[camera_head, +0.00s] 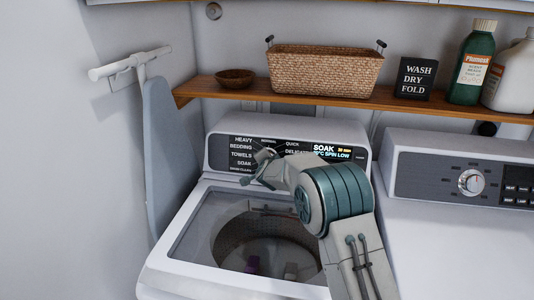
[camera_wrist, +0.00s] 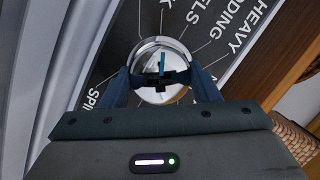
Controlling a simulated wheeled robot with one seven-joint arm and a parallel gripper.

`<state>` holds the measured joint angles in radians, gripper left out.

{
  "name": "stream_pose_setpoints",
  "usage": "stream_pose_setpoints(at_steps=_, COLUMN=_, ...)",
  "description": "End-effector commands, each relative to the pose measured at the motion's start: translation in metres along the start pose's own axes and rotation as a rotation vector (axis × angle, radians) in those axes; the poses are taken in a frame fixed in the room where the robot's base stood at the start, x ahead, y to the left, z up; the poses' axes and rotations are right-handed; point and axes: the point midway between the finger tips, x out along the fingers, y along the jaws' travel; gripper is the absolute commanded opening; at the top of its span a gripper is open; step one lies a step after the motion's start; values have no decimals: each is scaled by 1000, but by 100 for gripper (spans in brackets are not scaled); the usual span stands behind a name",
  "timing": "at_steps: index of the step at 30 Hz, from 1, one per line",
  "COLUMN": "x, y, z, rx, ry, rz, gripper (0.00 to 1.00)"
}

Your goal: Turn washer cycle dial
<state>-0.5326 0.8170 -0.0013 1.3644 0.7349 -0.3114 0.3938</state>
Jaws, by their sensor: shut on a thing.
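The washer (camera_head: 160,272) stands at the left with its lid area open, showing the drum. Its dark control panel (camera_head: 225,150) lists cycles such as HEAVY, BEDDING, TOWELS and SOAK. The lit display (camera_head: 338,152) reads SOAK and SPIN LOW. The round silver cycle dial (camera_wrist: 151,52) shows in the wrist view, with a blue pointer mark and cycle lines around it. My gripper (camera_wrist: 160,82) is shut on the dial, one finger on each side. In the head view my gripper (camera_head: 262,160) reaches the panel, and my arm hides most of the dial.
The dryer (camera_head: 450,235) with its own knob (camera_head: 471,182) stands at the right. A wooden shelf (camera_head: 225,93) above holds a wicker basket (camera_head: 325,75), a bowl (camera_head: 235,78), a sign (camera_head: 414,78) and bottles (camera_head: 472,65). An ironing board (camera_head: 165,140) hangs at the left.

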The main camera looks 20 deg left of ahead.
Motion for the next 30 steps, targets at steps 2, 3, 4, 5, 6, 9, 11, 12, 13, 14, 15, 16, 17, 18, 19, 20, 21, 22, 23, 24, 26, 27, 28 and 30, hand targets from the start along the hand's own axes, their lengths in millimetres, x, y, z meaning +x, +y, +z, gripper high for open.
stream_pose_setpoints(at_steps=2, x=-1, y=-2, z=1, rx=-23, ry=-5, rz=7, gripper=33)
stream_pose_setpoints(at_steps=3, x=-1, y=-2, z=1, rx=-33, ry=-5, rz=9, gripper=33)
stream_pose_setpoints(at_steps=4, x=-1, y=-2, z=1, rx=-39, ry=-5, rz=10, gripper=33)
stream_pose_setpoints(at_steps=5, x=-1, y=-2, z=1, rx=-44, ry=-5, rz=12, gripper=33)
stream_pose_setpoints(at_steps=6, x=0, y=-1, z=1, rx=-49, ry=-5, rz=13, gripper=33)
stream_pose_setpoints(at_steps=9, x=0, y=-1, z=2, rx=-57, ry=-6, rz=15, gripper=33)
stream_pose_setpoints(at_steps=11, x=0, y=0, z=2, rx=-59, ry=-6, rz=15, gripper=33)
stream_pose_setpoints(at_steps=12, x=0, y=0, z=2, rx=-59, ry=-6, rz=15, gripper=33)
stream_pose_setpoints(at_steps=13, x=0, y=0, z=2, rx=-59, ry=-6, rz=15, gripper=33)
stream_pose_setpoints(at_steps=14, x=0, y=0, z=2, rx=-59, ry=-6, rz=15, gripper=33)
stream_pose_setpoints(at_steps=15, x=0, y=0, z=2, rx=-59, ry=-6, rz=15, gripper=33)
stream_pose_setpoints(at_steps=16, x=0, y=0, z=2, rx=-59, ry=-6, rz=15, gripper=33)
stream_pose_setpoints(at_steps=17, x=0, y=0, z=2, rx=-59, ry=-6, rz=15, gripper=33)
stream_pose_setpoints(at_steps=18, x=0, y=0, z=2, rx=-59, ry=-6, rz=15, gripper=33)
stream_pose_setpoints(at_steps=19, x=0, y=0, z=2, rx=-59, ry=-6, rz=15, gripper=33)
stream_pose_setpoints(at_steps=20, x=0, y=0, z=2, rx=-59, ry=-6, rz=15, gripper=33)
stream_pose_setpoints(at_steps=21, x=0, y=0, z=2, rx=-59, ry=-6, rz=15, gripper=64)
stream_pose_setpoints(at_steps=22, x=0, y=0, z=2, rx=-59, ry=-6, rz=15, gripper=72)
stream_pose_setpoints(at_steps=23, x=0, y=0, z=2, rx=-59, ry=-6, rz=16, gripper=77)
stream_pose_setpoints(at_steps=24, x=0, y=0, z=2, rx=-58, ry=-5, rz=16, gripper=77)
stream_pose_setpoints(at_steps=26, x=0, y=0, z=1, rx=-58, ry=-4, rz=16, gripper=77)
stream_pose_setpoints(at_steps=27, x=0, y=0, z=1, rx=-58, ry=-4, rz=16, gripper=77)
stream_pose_setpoints(at_steps=28, x=0, y=0, z=0, rx=-58, ry=-3, rz=16, gripper=77)
stream_pose_setpoints(at_steps=30, x=0, y=0, z=0, rx=-57, ry=-3, rz=16, gripper=77)
